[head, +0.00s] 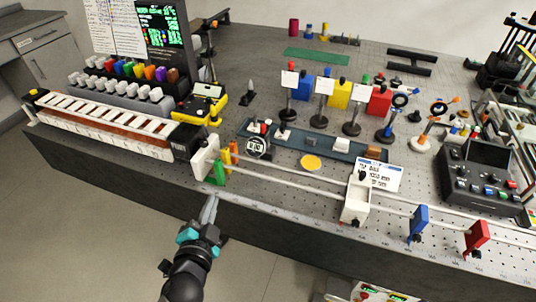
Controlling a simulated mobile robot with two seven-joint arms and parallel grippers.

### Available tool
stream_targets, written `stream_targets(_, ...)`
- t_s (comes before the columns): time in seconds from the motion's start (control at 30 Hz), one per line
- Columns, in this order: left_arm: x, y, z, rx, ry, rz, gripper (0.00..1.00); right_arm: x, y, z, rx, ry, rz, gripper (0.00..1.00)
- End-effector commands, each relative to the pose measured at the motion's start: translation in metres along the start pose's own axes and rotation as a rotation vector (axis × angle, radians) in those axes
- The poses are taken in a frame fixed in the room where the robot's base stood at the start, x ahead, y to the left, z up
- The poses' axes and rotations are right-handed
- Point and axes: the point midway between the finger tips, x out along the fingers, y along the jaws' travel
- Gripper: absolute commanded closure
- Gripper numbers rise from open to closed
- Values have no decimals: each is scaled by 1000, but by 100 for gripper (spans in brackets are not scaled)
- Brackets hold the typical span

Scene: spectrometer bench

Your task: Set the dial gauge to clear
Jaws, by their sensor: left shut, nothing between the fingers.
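A small round dial (256,147) with a black and white face, which looks like the dial gauge, stands at the left end of a dark blue-grey plate (318,152) on the bench. Its markings are too small to read. My left gripper (211,199) is shut and empty. It is at the bench's front edge, nearer to me than the dial and to its left in the head view, apart from it. My right gripper is not in view.
A long rail (290,183) with a white carriage (356,199), a blue block (418,222) and a red block (476,237) runs along the front. Green and orange pieces (217,172) stand just beyond my left gripper. Post-mounted cards and a dark console (480,180) are farther right.

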Motion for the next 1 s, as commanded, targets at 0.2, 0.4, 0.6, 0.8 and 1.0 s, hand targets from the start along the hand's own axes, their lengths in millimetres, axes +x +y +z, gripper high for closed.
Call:
stream_targets(0.2,-1,-13,-83,264,318,-52,100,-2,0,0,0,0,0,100)
stream_targets(0.4,-12,-6,-129,452,507,-52,100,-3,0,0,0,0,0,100)
stream_targets(0.6,-18,0,-144,530,577,-43,100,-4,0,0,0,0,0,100)
stream_targets(0.8,-18,1,-145,536,582,-42,100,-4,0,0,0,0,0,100)
stream_targets(1.0,-17,1,-145,534,580,-42,100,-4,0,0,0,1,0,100)
